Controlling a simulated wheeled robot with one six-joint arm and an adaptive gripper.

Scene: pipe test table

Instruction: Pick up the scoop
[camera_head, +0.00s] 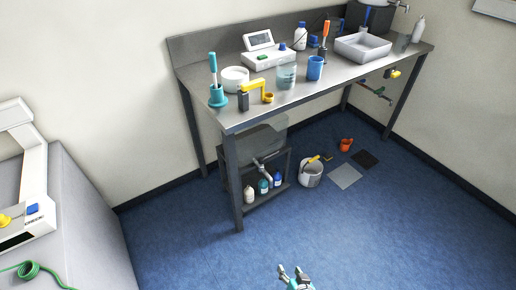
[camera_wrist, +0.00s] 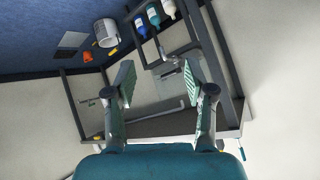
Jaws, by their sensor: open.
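I cannot clearly identify a scoop. An orange, cup-like item (camera_head: 346,144) lies on the floor under the table, and a yellow handle-like piece (camera_head: 313,159) shows at the rim of the white bucket (camera_head: 310,175); either could be it, and they are too small to tell. The orange item also shows small in the wrist view (camera_wrist: 87,57), near the bucket (camera_wrist: 106,33). My gripper (camera_head: 291,270) is at the bottom edge of the head view, well in front of the table and apart from everything. In the wrist view its fingers (camera_wrist: 157,82) are spread with nothing between them.
A steel table (camera_head: 300,99) holds a teal holder, a white bowl (camera_head: 235,79), a yellow-handled tool, a beaker, a blue cup (camera_head: 315,68) and a basin (camera_head: 362,47). Bottles (camera_head: 264,186) stand on a low shelf. A grey bench stands left. The blue floor in front is clear.

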